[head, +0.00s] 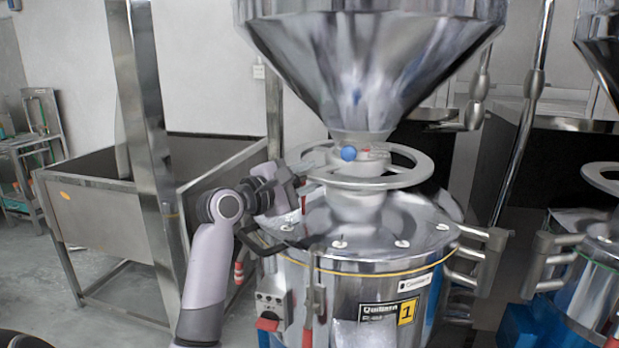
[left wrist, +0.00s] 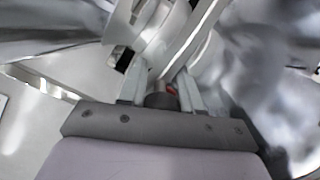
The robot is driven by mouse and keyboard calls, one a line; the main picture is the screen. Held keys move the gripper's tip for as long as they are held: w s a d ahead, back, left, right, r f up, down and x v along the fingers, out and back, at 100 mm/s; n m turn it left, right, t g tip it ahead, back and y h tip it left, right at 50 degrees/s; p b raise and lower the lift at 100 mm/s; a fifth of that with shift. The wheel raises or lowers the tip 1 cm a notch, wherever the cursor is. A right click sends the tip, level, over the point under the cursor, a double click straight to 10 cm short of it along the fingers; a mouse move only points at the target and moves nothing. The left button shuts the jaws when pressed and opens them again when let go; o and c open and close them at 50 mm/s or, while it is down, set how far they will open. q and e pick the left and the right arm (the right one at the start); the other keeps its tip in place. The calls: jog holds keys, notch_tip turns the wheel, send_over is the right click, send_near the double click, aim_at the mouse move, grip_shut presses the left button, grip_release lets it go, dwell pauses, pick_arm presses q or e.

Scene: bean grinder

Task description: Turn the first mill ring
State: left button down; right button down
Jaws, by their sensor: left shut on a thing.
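The first mill, marked with a yellow 1, stands in the middle of the head view. Its grey spoked ring (head: 405,178) lies level around the neck under the steel hopper (head: 370,60). A blue ball (head: 348,153) shows at the ring's hub. My left gripper (head: 299,178) reaches in from the left and is shut on the ring's left edge. In the left wrist view the fingers (left wrist: 162,92) are on either side of the ring's rim (left wrist: 190,45). The exact finger contact is partly hidden. My right gripper is not in view.
The mill's shiny lid (head: 375,240) lies below the ring, with pipe handles (head: 480,255) on its right side. A second mill (head: 590,255) stands at the far right. A steel bin (head: 100,210) with a tall post is at the left. Open floor shows at lower left.

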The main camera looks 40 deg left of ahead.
pick_arm(q)
jog(key=shift+a+r, duration=0.1)
jog(key=shift+a, duration=0.05)
jog(key=c, duration=0.8)
grip_release()
jog(key=shift+s+b, duration=0.45)
jog(key=shift+s, duration=3.1)
